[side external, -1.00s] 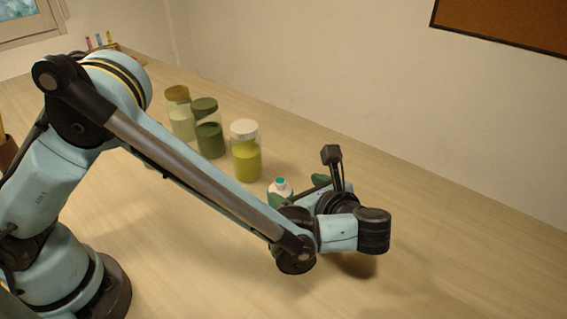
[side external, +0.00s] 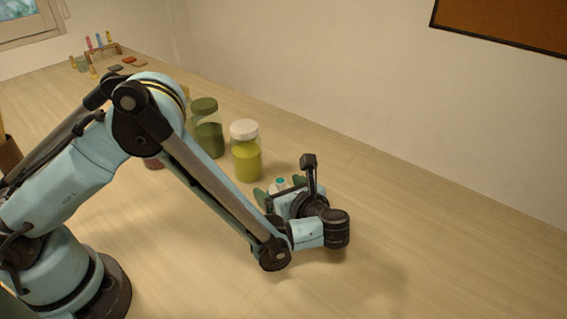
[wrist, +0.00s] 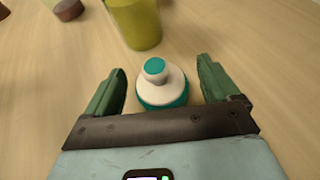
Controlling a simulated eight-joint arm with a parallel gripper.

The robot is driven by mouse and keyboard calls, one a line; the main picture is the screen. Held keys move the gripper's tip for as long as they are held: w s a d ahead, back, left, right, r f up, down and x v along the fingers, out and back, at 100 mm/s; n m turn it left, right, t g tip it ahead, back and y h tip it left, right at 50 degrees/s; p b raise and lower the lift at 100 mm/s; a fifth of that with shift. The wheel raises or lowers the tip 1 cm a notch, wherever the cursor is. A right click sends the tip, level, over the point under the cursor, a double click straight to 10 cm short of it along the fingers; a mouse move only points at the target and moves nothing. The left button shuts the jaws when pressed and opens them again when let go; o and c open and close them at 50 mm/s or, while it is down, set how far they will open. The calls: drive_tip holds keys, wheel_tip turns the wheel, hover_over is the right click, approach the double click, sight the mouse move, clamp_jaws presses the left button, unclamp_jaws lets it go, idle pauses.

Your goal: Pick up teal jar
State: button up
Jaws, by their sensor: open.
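The teal jar (wrist: 163,92) stands upright in the wrist view, with a teal body, a white shoulder and neck, and a teal tip. In the side external view only the white and teal top of the teal jar (side external: 280,184) shows, with the rest hidden behind my gripper. My gripper (wrist: 160,72) is open, low over the table, with one green finger on each side of the jar. A gap shows between each finger and the jar. My gripper (side external: 279,190) also shows in the side external view.
A white-lidded jar of yellow-green glaze (side external: 246,160) stands just beyond the teal jar. A dark green jar (side external: 207,133) is behind it. A reddish jar (side external: 153,163) is partly hidden by my arm. The table (side external: 450,265) is clear at right.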

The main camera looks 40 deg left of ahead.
drive_tip(key=shift+x, duration=1.35)
drive_tip(key=c, duration=1.2)
drive_tip(key=shift+c, duration=0.2)
